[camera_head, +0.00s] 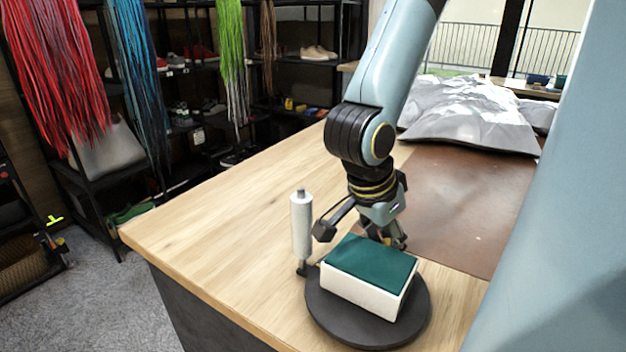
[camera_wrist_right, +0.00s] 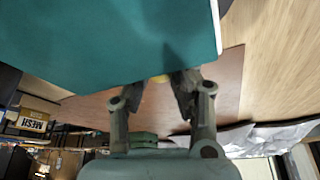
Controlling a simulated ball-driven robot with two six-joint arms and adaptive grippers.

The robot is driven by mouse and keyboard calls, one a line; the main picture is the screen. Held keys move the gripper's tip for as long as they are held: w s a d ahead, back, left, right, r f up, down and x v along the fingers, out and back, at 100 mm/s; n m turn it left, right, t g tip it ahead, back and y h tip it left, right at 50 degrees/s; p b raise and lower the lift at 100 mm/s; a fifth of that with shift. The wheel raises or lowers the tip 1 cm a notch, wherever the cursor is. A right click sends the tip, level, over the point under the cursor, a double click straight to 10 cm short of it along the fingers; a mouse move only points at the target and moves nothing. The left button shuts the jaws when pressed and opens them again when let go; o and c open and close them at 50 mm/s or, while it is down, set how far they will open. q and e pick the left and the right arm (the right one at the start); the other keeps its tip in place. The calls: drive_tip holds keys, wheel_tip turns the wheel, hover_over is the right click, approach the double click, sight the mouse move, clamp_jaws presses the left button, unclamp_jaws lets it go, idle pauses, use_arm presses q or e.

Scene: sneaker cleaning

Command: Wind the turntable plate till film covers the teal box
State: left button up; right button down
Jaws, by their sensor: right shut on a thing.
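The teal box (camera_head: 370,262), teal on top with white sides, sits on the round black turntable plate (camera_head: 322,312). It also fills the upper left of the right wrist view (camera_wrist_right: 90,45). A white upright film roll (camera_head: 301,228) stands at the plate's left edge on a dark foot. I see no film on the box's visible faces. My right gripper (camera_head: 397,242) points down behind the box's far side. Its fingers are shut on a small yellow thing (camera_wrist_right: 160,78), mostly hidden by the fingers and the box. My left gripper is not in view.
The wooden table (camera_head: 225,225) is clear to the left of the plate. A brown mat (camera_head: 465,195) lies behind, with a grey-white pillow-like bundle (camera_head: 470,112) on it. Shoe shelves (camera_head: 195,110) with hanging coloured strands stand beyond the table.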

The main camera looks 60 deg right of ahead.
drive_tip(key=shift+w+d+r, duration=0.15)
drive_tip(key=shift+w+d, duration=0.05)
drive_tip(key=shift+w, duration=0.05)
idle(0.4)
drive_tip(key=c, duration=1.1)
unclamp_jaws()
drive_tip(key=shift+s+a, duration=0.1)
drive_tip(key=shift+s, duration=0.05)
drive_tip(key=shift+c, duration=0.2)
